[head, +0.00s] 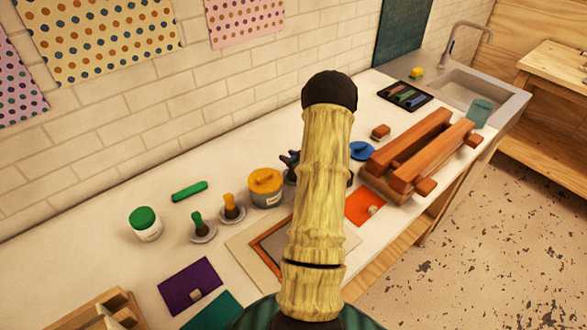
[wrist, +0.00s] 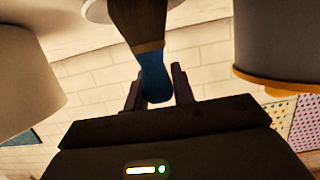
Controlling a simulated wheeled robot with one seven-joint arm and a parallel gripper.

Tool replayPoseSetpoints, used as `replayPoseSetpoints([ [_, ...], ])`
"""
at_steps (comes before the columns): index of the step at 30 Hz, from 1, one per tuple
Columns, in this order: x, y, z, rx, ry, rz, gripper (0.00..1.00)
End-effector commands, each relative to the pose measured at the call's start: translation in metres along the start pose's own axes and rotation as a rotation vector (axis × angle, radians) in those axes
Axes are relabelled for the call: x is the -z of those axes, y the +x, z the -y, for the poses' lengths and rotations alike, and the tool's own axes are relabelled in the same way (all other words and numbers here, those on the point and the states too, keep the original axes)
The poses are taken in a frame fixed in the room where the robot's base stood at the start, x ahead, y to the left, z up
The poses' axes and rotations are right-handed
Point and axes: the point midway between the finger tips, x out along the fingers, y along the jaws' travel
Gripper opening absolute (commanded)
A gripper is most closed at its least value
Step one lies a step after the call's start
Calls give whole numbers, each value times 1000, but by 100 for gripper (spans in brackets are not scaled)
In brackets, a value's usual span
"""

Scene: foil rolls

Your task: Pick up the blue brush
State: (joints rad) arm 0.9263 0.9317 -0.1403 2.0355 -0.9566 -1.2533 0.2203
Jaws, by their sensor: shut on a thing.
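The blue brush (wrist: 154,78) shows in the wrist view, with a blue handle, a pale band and a dark head above it in the picture. My gripper (wrist: 158,88) is shut on the handle, one dark finger on each side. The brush head reaches up to a pale round dish (wrist: 97,11) at the top edge; whether they touch is unclear. In the head view my arm covers the brush, and only a dark part of my gripper (head: 291,163) shows beside the orange-lidded can (head: 266,182).
A green brush (head: 197,221) and an orange brush (head: 229,202) stand on small dishes to the left. A green-lidded can (head: 146,225) stands further left. A blue lid (head: 362,150) and wooden clamp (head: 418,155) are right. In the wrist view, large can-like shapes flank my gripper closely.

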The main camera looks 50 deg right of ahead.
Motion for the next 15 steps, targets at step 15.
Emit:
replayPoseSetpoints([
  [15, 33, -10, 0, -1, -4, -3, 2],
])
